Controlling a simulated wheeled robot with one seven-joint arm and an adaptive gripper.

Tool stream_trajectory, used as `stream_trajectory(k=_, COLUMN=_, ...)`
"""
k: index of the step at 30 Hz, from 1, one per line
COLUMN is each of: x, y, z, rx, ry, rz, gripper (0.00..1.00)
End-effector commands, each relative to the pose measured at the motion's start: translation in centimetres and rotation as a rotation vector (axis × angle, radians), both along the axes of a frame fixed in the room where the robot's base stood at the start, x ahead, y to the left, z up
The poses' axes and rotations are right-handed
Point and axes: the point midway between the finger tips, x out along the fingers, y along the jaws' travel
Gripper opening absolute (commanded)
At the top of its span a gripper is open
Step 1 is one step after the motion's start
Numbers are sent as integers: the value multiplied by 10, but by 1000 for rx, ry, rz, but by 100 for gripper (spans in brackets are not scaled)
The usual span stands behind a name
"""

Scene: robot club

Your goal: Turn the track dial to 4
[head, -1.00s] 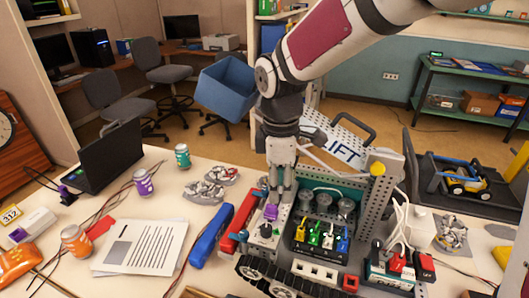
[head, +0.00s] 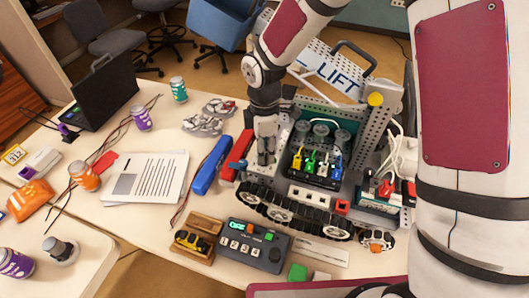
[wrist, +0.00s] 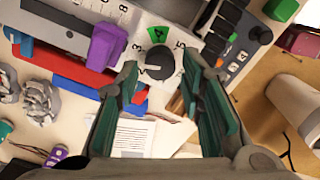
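The track dial (wrist: 154,62), a dark round knob on a white panel, is near the top middle of the wrist view. Printed 3, 4 and 5 surround it, with the 4 on a green patch (wrist: 158,35). The knob's exact pointing is hard to tell. My gripper (wrist: 164,92) is open, its two green-padded fingers reaching toward either side of the knob; contact cannot be told. In the head view my gripper (head: 266,158) points down over the left end of the tracked model (head: 292,207) and hides the dial.
A purple lever (wrist: 104,46) stands just left of the dial in the wrist view. The head view shows a blue bar (head: 212,166), a grey control box (head: 254,246) with keys, and colored plugs (head: 318,161) in the model. A paper sheet (head: 146,178) lies left.

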Motion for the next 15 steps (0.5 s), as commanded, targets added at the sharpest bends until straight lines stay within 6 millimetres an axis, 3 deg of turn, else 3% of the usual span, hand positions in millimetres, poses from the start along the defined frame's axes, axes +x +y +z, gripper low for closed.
stream_trajectory(k=6, x=-1, y=0, z=-18, rx=-1, ry=1, rz=0, gripper=35)
stream_trajectory(k=15, x=0, y=0, z=-20, rx=0, ry=-1, rz=-1, gripper=35)
